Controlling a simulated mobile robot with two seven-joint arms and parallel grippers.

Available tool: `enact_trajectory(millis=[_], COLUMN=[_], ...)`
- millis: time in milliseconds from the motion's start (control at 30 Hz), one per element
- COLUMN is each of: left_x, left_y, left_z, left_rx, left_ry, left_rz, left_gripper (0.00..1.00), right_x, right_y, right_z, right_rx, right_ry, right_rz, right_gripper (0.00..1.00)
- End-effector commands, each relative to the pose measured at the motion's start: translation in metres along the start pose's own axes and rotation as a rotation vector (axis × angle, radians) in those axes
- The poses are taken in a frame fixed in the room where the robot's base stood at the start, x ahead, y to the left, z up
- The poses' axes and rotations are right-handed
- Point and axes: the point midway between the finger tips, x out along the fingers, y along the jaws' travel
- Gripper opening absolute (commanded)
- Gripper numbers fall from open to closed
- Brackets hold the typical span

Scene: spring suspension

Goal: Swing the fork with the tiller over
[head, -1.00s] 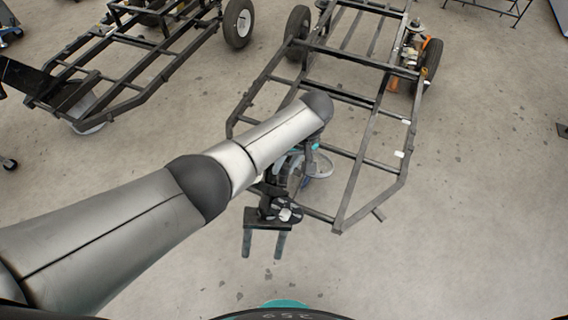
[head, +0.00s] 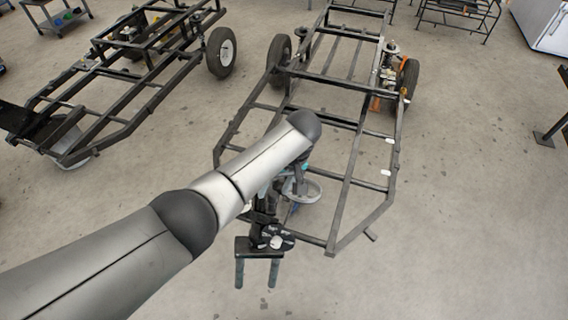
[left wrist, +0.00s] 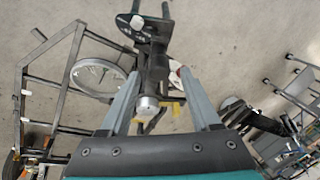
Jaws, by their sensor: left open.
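The tiller head (head: 258,246) is black, with a marked disc and two grips pointing toward me. It also shows at the top of the left wrist view (left wrist: 140,25). Beside it, at the front of the black cart frame (head: 345,215), is the pale-rimmed fork wheel (head: 302,191), partly covered by my arm; it shows in the left wrist view (left wrist: 97,75) too. My left gripper (left wrist: 159,78) is open. Its two fingers appear on either side of the tiller's dark stem with a silver cap (left wrist: 148,105); I cannot tell contact. In the head view my forearm hides most of this gripper.
A second black cart frame (head: 120,108) stands at the left. Metal racks (head: 460,22) and a white cabinet (head: 545,28) stand at the back right.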

Motion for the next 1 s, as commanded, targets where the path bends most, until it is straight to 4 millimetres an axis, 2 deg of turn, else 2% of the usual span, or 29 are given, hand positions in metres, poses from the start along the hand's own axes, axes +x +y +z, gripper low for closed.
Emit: enact_trajectory(millis=[33, 200, 400, 500, 700, 1000], left_x=[-0.015, -0.057, -0.098, -0.112, -0.125, -0.126], left_y=[0.001, 0.001, 0.001, 0.001, 0.0, 0.0], left_z=[-0.001, -0.001, -0.001, 0.0, 0.0, 0.0], left_rx=[0.001, 0.0, 0.001, 0.001, 0.001, 0.001], left_ry=[0.003, 0.004, 0.003, 0.003, 0.002, 0.001], left_rz=[0.005, 0.005, 0.004, 0.003, 0.001, 0.0], left_gripper=[0.64, 0.64, 0.64, 0.64, 0.64, 0.64], right_x=[-0.004, -0.009, -0.009, -0.009, -0.009, -0.009], right_y=[0.0, 0.001, 0.001, 0.001, 0.001, 0.001], right_z=[0.0, -0.001, -0.001, -0.001, -0.001, -0.001], right_rx=[0.0, 0.0, 0.0, 0.0, 0.0, 0.001], right_ry=[0.0, 0.0, 0.0, 0.0, 0.0, 0.0], right_rz=[0.0, 0.0, 0.001, 0.001, 0.001, 0.001], right_gripper=[0.72, 0.72, 0.72, 0.72, 0.72, 0.72])
